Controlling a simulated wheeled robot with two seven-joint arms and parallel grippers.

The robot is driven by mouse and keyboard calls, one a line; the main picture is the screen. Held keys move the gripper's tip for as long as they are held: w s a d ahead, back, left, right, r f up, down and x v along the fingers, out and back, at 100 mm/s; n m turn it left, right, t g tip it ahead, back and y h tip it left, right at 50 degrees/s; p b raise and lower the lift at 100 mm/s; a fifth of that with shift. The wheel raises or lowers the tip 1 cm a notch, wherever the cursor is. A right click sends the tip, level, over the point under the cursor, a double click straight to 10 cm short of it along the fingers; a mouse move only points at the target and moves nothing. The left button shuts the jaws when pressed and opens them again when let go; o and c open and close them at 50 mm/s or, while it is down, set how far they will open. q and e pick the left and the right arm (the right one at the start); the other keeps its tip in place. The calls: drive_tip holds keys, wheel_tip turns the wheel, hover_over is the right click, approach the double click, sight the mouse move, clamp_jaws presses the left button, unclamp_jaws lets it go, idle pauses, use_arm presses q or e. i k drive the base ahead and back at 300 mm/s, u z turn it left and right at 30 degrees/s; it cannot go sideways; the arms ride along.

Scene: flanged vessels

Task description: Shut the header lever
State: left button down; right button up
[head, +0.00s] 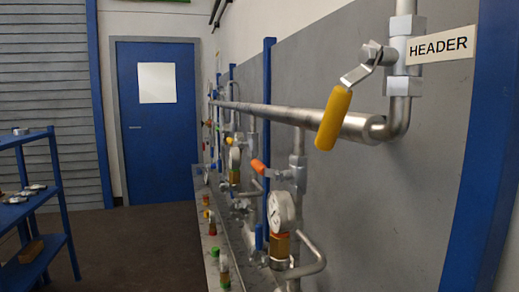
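The header lever (334,117) has a yellow grip on a bent metal arm. It is at the upper right of the head view, on a valve (404,55) in a vertical pipe beside a white label reading HEADER (440,46). The lever slants down and to the left, away from the line of the vertical pipe. Its grip hangs in front of the long horizontal pipe (290,115). Nothing touches the lever. Neither of my grippers is in view.
Below the pipe are an orange lever (259,167), a gauge (281,210) and several smaller fittings. A blue post (480,150) stands at right. A blue shelf (38,255) stands at left. The floor (120,235) between looks clear, towards a blue door (160,130).

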sight(337, 106)
drive_tip(key=u, duration=1.05)
drive_tip(key=k, duration=0.55)
drive_tip(key=z, duration=1.55)
